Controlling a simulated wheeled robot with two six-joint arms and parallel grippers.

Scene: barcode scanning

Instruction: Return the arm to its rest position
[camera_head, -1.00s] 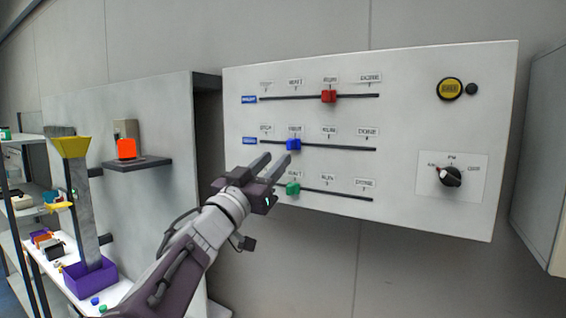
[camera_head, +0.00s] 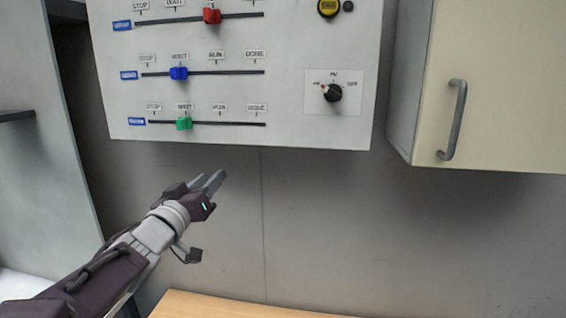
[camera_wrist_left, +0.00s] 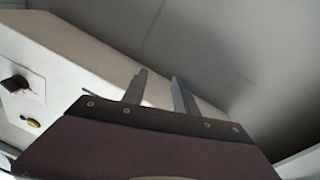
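My left arm comes in from the lower left of the head view. Its gripper (camera_head: 212,181) is in the air below the control panel (camera_head: 300,130), apart from it. The left wrist view shows its two fingers (camera_wrist_left: 159,88) spread with a gap between them and nothing held. The panel has a red slider (camera_head: 212,16), a blue slider (camera_head: 179,73) and a green slider (camera_head: 184,124) on three tracks. The blue and green ones stand under the second labels from the left. My right gripper is not in view.
A black dial (camera_head: 331,93) and a yellow button (camera_head: 329,7) are on the panel's right side. A cream cabinet (camera_head: 510,90) with a grey handle (camera_head: 455,120) hangs at the right. A wooden surface (camera_head: 230,306) lies at the bottom. The wall between is bare.

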